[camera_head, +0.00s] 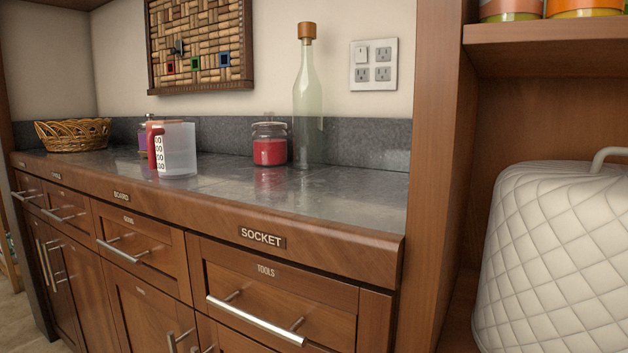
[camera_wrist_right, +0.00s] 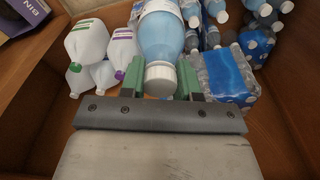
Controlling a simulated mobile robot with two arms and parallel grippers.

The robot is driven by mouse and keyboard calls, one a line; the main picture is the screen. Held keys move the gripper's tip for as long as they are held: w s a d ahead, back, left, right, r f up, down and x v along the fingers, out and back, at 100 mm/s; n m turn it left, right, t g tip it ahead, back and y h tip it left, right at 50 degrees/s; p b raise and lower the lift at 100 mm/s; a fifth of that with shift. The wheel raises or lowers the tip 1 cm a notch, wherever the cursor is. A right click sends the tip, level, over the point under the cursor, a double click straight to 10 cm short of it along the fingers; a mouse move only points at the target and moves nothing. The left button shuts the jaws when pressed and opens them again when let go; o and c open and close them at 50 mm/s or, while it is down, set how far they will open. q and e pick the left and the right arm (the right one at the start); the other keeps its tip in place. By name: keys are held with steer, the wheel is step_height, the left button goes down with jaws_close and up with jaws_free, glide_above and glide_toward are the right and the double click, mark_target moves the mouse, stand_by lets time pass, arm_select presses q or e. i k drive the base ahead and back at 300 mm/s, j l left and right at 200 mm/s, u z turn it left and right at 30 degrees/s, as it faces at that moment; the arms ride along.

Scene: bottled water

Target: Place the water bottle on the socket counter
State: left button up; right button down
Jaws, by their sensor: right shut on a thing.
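The water bottle (camera_wrist_right: 163,40), pale blue with a white cap, is in the right wrist view. My right gripper (camera_wrist_right: 163,78) is shut on it, with green fingers on either side of the bottle near its cap. The socket counter (camera_head: 350,177) is in the head view, a grey stone top with a wooden front edge labelled SOCKET. A wall socket plate is above it. Neither gripper shows in the head view, and my left gripper is in no view.
A tall glass bottle (camera_head: 308,110), a red jar (camera_head: 270,145), a measuring jug (camera_head: 176,150) and a basket (camera_head: 75,134) stand on the counter. Its front right part is clear. A wooden post (camera_head: 436,150) borders it. Milk jugs (camera_wrist_right: 87,42) and packed bottles (camera_wrist_right: 225,75) lie around the held bottle.

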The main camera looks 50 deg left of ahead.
mark_target(300, 190)
steer(key=k+j+u, duration=0.2)
steer(key=j, duration=0.25)
steer(key=k+j+u, duration=0.25)
steer(key=j, duration=0.2)
steer(key=k+j+u, duration=0.2)
steer(key=j, duration=0.25)
steer(key=j+u, duration=0.2)
steer(key=j, duration=0.3)
steer(key=k+j+u, duration=0.2)
steer(key=j, duration=0.35)
steer(key=i, duration=0.1)
